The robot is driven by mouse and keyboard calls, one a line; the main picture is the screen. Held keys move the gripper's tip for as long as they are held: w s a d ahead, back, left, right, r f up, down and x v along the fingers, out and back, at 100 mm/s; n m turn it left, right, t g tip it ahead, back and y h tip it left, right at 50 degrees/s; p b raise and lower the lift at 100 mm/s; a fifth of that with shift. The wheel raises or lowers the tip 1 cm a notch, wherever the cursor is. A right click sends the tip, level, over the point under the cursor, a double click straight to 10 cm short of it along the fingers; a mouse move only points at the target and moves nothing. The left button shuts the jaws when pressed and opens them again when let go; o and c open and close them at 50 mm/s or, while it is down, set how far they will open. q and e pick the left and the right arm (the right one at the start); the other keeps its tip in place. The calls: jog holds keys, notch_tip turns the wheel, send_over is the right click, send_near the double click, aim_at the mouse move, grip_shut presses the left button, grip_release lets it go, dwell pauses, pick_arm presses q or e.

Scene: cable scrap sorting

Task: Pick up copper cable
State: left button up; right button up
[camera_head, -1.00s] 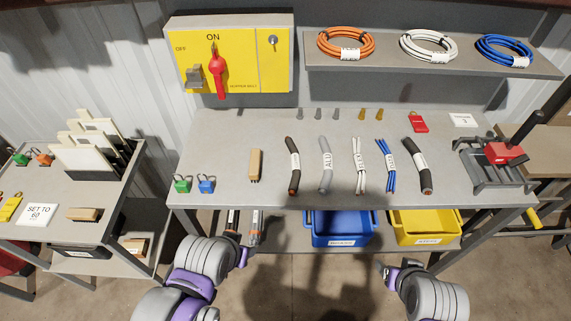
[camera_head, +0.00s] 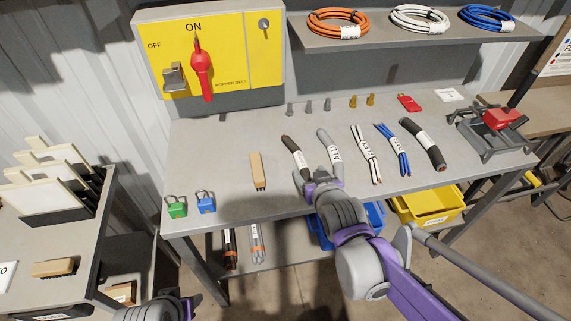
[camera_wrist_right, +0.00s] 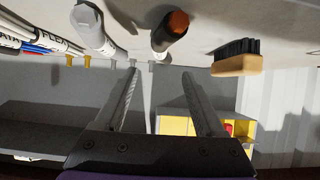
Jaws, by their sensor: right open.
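The cable with a reddish copper-coloured end, a short dark piece with a white label (camera_head: 294,150), lies on the workbench between the brush and the grey cable. In the right wrist view its copper-coloured end (camera_wrist_right: 176,24) shows at the top, beyond my fingertips. In the right wrist view the right gripper (camera_wrist_right: 158,76) is open and empty. My left gripper (camera_head: 190,304) is at the bottom edge, its jaws unclear.
A wooden brush (camera_head: 258,170) lies left of the dark cable. A grey cable (camera_head: 327,146), white cables (camera_head: 365,152), blue cables (camera_head: 391,148) and a thick black cable (camera_head: 423,143) lie to the right. Padlocks (camera_head: 205,202) sit front left. A blue bin (camera_head: 320,232) stands below.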

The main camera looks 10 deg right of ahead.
aim_at(302, 162)
jog(key=x, duration=0.4)
jog(key=shift+d+f+b, duration=0.1)
jog(key=shift+d+b, duration=0.05)
jog(key=shift+b, duration=0.25)
jog(key=shift+b+x, duration=0.65)
jog(key=shift+x, duration=2.5)
jog(key=shift+s, duration=0.1)
grip_shut()
